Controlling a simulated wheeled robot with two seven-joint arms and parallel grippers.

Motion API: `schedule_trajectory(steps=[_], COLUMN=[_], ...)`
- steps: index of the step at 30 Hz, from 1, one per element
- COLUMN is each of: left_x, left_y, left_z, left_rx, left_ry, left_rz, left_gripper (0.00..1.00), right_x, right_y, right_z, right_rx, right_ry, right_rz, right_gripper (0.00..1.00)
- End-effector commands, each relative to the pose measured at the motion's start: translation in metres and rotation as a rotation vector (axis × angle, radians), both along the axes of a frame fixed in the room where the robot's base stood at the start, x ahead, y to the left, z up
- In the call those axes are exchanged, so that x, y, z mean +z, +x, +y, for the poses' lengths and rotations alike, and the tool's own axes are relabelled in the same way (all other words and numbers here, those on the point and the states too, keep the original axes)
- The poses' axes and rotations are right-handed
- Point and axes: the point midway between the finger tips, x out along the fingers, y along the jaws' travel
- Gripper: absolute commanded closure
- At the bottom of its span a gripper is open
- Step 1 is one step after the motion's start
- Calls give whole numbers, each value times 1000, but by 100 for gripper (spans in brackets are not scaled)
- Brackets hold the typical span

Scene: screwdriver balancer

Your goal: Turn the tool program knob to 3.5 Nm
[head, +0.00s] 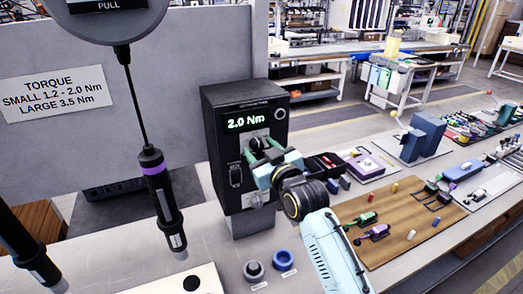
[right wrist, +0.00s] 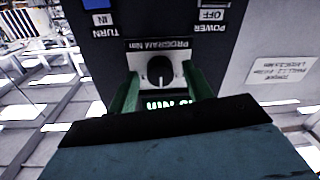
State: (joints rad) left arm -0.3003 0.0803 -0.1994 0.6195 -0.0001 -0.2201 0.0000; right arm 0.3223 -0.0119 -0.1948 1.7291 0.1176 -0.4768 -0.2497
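The black controller box (head: 232,140) stands on the bench, and its green display (head: 247,122) reads 2.0 Nm. In the right wrist view, which is upside down, the round black program knob (right wrist: 160,71) sits on a pale plate labelled PROGRAM Nm. My right gripper (head: 262,150) is at the front of the box. In the right wrist view its green fingers (right wrist: 160,88) are apart, one on each side of the knob, with visible gaps. In the head view the gripper mostly hides the knob. My left gripper is not in view.
A screwdriver with a purple band (head: 160,197) hangs left of the box. A sign (head: 56,93) gives small 1.2 - 2.0 Nm and large 3.5 Nm. A grey knob-like part (head: 253,271) and a blue ring (head: 283,260) lie in front. A wooden board (head: 400,240) with small tools lies right.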

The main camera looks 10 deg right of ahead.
Motion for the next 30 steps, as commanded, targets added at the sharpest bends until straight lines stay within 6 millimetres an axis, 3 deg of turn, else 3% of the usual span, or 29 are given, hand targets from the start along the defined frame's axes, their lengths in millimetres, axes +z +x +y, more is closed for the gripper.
schedule_trajectory(steps=[1,10,20,30], left_x=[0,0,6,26], left_y=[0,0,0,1], left_z=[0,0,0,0], left_rx=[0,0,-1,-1], left_ry=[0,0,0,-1], left_rz=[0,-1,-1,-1], left_gripper=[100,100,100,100], right_x=[0,0,1,2], right_y=[0,0,0,0], right_z=[0,0,0,0], right_rx=[0,0,0,0], right_ry=[0,0,54,295], right_rz=[0,0,11,59], right_gripper=[56,93,93,93])
